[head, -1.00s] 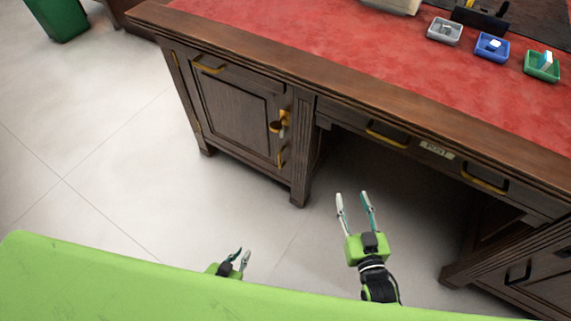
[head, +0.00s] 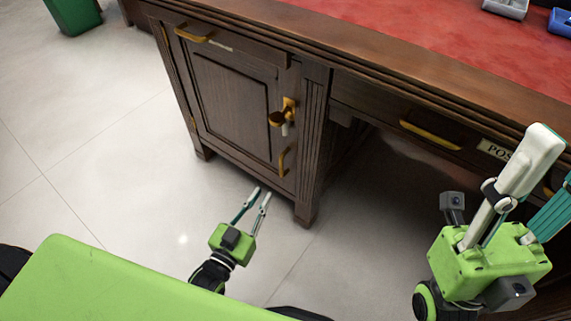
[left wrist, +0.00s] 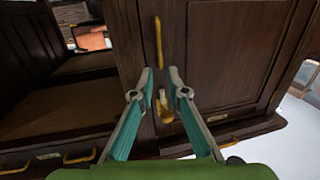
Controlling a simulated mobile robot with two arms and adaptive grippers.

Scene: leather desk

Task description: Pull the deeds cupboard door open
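The deeds cupboard door (head: 232,100) is a dark panelled door in the desk's left pedestal, and it looks shut. A brass turn knob (head: 277,118) with a small pale piece hanging below sits near its right edge. A vertical brass pull handle (head: 284,160) is lower down. My left gripper (head: 260,192) is open and empty, low in front of the door and apart from the handle. The left wrist view shows the handle (left wrist: 158,42) beyond the fingertips and the knob (left wrist: 164,113) between the fingers. My right gripper (head: 555,175) is open and empty, raised at the right.
The dark wooden desk has a red leather top (head: 400,35). A drawer with a brass handle (head: 430,135) is right of the cupboard, above an open knee space. A green bin (head: 74,14) stands far left. The pale floor (head: 90,130) left of the desk is clear.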

